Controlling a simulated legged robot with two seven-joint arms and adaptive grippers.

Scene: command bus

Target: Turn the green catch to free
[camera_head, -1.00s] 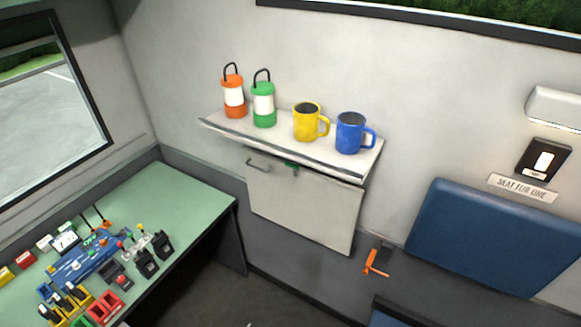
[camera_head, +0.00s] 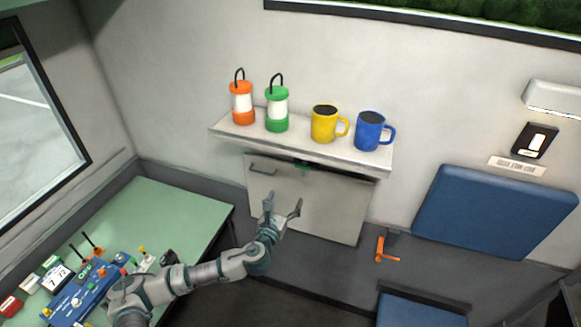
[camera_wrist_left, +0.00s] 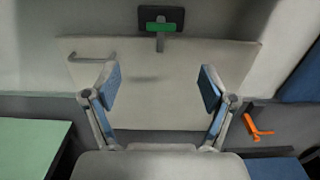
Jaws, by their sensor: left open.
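The green catch (camera_head: 302,167) is small and sits at the top edge of a pale folded panel (camera_head: 330,205), just under the shelf. In the left wrist view the green catch (camera_wrist_left: 160,27) lies crosswise on a dark plate, with a grey stem below it. My left gripper (camera_head: 283,204) is open and empty, in front of the panel and below the catch. In the left wrist view its two fingers (camera_wrist_left: 158,88) stand wide apart, with the catch beyond and above them, not touched. My right gripper is in no view.
The shelf (camera_head: 225,130) above holds an orange lantern (camera_head: 242,103), a green lantern (camera_head: 277,109), a yellow mug (camera_head: 324,124) and a blue mug (camera_head: 369,131). A bar handle (camera_head: 263,171) is on the panel's left. An orange lever (camera_head: 383,252) is at right. A green desk (camera_head: 180,215) with controls is at left.

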